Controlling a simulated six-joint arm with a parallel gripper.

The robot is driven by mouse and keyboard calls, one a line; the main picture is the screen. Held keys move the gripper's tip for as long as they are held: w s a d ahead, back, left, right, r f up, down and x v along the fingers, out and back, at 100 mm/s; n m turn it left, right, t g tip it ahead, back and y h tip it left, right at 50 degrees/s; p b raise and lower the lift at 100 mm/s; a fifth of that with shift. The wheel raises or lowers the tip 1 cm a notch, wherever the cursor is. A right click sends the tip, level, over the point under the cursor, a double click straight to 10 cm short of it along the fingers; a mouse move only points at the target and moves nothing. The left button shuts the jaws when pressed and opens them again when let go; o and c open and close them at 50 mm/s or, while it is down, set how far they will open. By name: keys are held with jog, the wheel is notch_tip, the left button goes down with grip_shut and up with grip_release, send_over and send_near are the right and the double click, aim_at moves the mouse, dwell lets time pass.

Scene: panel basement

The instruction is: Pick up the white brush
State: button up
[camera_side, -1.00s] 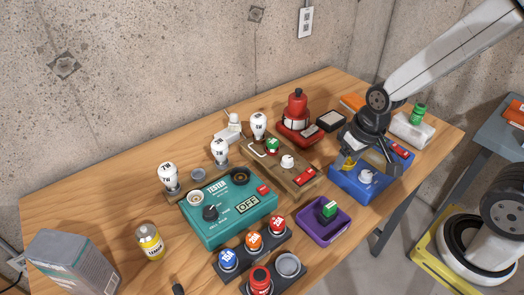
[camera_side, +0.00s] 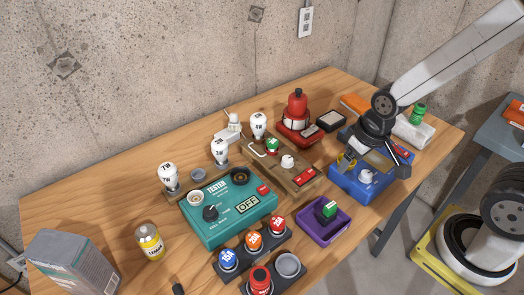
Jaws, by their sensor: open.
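No thing here shows clearly as a white brush. A small white knob-like piece (camera_side: 366,177) stands on the blue box (camera_side: 345,184) at the right of the table; I cannot tell whether it is the brush. My gripper (camera_side: 374,167) is over this box, pointing down, with its fingers apart on either side of the white piece. I cannot tell whether they touch it. Another small white piece (camera_side: 287,161) sits on the wooden board (camera_side: 252,150), left of my gripper.
A purple tray (camera_side: 305,231) with a green piece stands in front of the blue box. The teal tester (camera_side: 205,229) is left. Bare wood shows at the front right.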

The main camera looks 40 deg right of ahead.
jog(key=shift+r, duration=0.15)
jog(key=shift+w+v, duration=0.5)
jog(key=shift+v, duration=1.75)
jog(key=w+a+r+n+y, duration=0.1)
jog(key=w+r+n, duration=0.1)
jog(key=w, duration=0.7)
jog(key=w+a+r+n, duration=0.1)
jog(key=w+n, duration=0.1)
jog(key=w, duration=0.7)
jog(key=n+y, duration=0.2)
jog(key=n, duration=0.3)
send_over(237, 114)
jog(key=s+d, duration=0.1)
notch_tip(237, 114, down, 3)
jog(key=shift+t, duration=0.3)
notch_tip(237, 114, down, 6)
jog(key=shift+d+r, duration=0.1)
jog(key=shift+d, duration=0.05)
jog(key=shift+x, duration=3.9)
jog(key=shift+s, duration=0.1)
jog(key=shift+d, duration=0.1)
grip_shut()
